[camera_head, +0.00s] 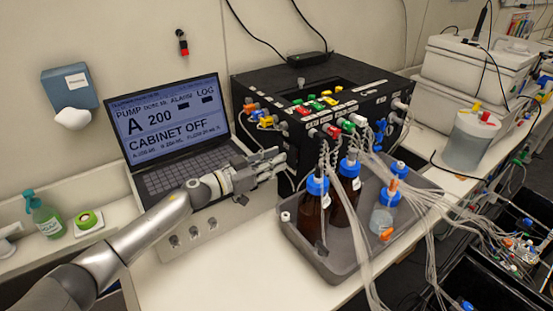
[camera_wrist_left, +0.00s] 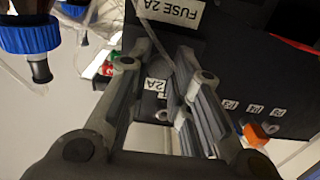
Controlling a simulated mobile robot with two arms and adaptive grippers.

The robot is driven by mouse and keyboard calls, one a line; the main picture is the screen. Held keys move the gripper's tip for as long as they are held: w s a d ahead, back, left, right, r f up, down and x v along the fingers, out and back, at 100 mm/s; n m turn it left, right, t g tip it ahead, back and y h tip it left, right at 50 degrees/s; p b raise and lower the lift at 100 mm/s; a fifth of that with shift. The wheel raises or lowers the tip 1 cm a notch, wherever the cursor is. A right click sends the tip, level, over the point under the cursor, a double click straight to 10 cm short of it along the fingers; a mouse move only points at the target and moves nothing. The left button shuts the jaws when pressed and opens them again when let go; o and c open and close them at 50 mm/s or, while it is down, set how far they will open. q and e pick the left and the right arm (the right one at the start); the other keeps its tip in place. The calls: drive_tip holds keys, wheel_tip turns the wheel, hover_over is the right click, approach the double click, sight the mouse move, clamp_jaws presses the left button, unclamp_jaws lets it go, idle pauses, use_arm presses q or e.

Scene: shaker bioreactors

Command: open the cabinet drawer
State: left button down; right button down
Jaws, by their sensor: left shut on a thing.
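The black cabinet (camera_head: 290,100) stands on the bench right of the laptop, with coloured connectors on its top and hoses at its front. My left gripper (camera_head: 278,162) reaches to the left part of its front face. In the left wrist view the two fingers (camera_wrist_left: 165,72) point at the cabinet's black face (camera_wrist_left: 225,50), with a "FUSE 2A" label (camera_wrist_left: 182,12) beyond them. The fingers are shut on a part at the cabinet's front; its shape is mostly hidden between them. I cannot make out a drawer gap. My right gripper is not in view.
A grey tray (camera_head: 300,243) with brown bottles (camera_head: 311,215) and a clear bottle (camera_head: 382,218) stands close in front of the cabinet. Loose hoses (camera_head: 362,240) hang over it. The open laptop (camera_head: 170,125) is behind my left arm. Bare bench shows front left of the tray.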

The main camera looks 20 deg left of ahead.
use_arm(q)
drive_tip(key=p+v, duration=0.1)
drive_tip(key=v, duration=0.8)
drive_tip(key=c, duration=1.3)
unclamp_jaws()
drive_tip(key=v, duration=1.2)
drive_tip(key=shift+f, duration=0.1)
